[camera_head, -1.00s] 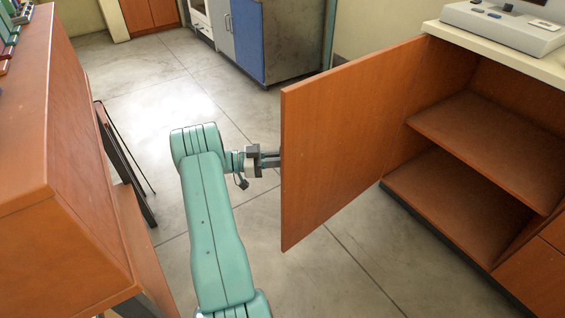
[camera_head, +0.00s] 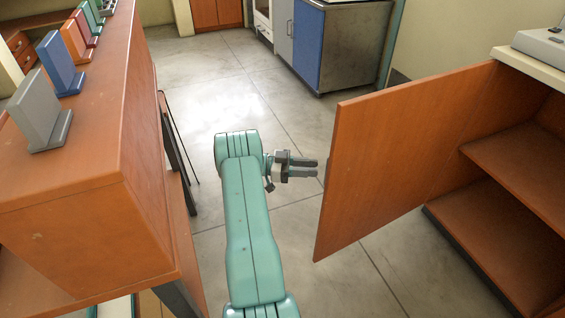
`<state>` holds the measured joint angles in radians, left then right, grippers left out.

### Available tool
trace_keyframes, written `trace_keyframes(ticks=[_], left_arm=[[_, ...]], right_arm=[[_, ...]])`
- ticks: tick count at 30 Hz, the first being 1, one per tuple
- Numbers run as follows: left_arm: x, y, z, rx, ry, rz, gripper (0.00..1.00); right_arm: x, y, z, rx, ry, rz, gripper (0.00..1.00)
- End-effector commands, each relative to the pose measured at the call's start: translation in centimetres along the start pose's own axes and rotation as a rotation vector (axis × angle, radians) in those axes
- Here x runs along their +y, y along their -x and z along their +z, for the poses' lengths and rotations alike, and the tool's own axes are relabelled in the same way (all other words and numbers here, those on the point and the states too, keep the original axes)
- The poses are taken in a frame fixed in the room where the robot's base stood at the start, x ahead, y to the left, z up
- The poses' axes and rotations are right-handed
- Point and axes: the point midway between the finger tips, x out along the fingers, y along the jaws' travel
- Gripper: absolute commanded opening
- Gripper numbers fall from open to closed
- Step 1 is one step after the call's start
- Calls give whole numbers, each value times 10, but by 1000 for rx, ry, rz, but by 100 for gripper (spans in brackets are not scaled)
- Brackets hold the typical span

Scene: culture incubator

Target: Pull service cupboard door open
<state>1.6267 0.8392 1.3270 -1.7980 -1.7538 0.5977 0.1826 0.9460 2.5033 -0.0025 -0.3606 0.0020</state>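The service cupboard door (camera_head: 400,150) is a brown wooden panel. It stands swung wide open, showing the cupboard's shelves (camera_head: 525,165) at the right. My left gripper (camera_head: 315,167) is at the end of the teal arm, just left of the door's free edge. Its two grey fingers point right at the door with a narrow gap between them. Nothing shows between them, and they look apart from the door. The door's far face and any handle on it are hidden. My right gripper is out of view.
A brown wooden shelf unit (camera_head: 90,130) with upright coloured boards stands close on the left. A blue and steel cabinet (camera_head: 345,50) is at the back. A pale counter (camera_head: 535,66) tops the cupboard. Bare floor (camera_head: 215,95) lies between them.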

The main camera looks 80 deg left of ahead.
Motion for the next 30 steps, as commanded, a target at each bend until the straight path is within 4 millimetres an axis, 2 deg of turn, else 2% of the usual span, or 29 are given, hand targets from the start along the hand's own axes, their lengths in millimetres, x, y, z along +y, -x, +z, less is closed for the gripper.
trace_keyframes(ticks=[1, 6, 12, 18, 30], left_arm=[[-1, 16, -2, -1, 1, -5, 30], [0, 60, -1, -1, -1, -3, 30], [-1, 94, 0, 1, -2, -1, 30], [0, 106, -1, 1, -2, 1, 30], [-1, 106, -1, 1, -1, 0, 30]], right_arm=[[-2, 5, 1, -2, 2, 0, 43], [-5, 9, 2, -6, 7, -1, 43], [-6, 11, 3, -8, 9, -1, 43], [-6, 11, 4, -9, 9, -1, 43], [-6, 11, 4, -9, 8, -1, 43]])
